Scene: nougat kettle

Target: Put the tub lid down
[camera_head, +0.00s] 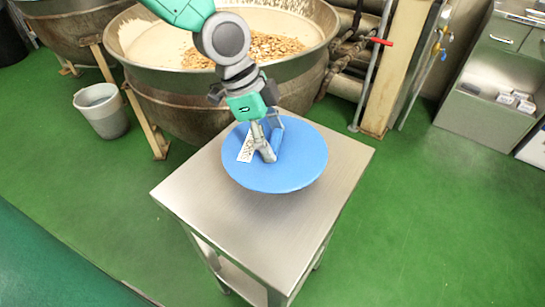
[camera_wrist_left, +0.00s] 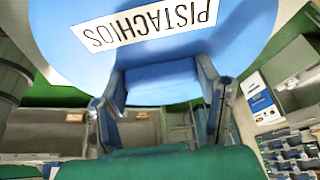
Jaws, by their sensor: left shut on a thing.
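The tub lid (camera_head: 302,160) is a round blue disc with a white label. In the left wrist view the lid (camera_wrist_left: 240,25) fills the top, and its label reads PISTACHIOS. My left gripper (camera_head: 268,150) reaches down from above and is shut on the lid's blue raised handle, which shows between the fingers in the wrist view (camera_wrist_left: 160,82). The lid is over the back part of a steel-topped table (camera_head: 240,225). I cannot tell whether it touches the top. My right gripper is not in view.
A large steel kettle (camera_head: 185,100) with nuts in it stands behind the table. A grey bucket (camera_head: 101,112) stands on the green floor at left. A steel cabinet (camera_head: 486,108) is at far right. The front of the tabletop is bare.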

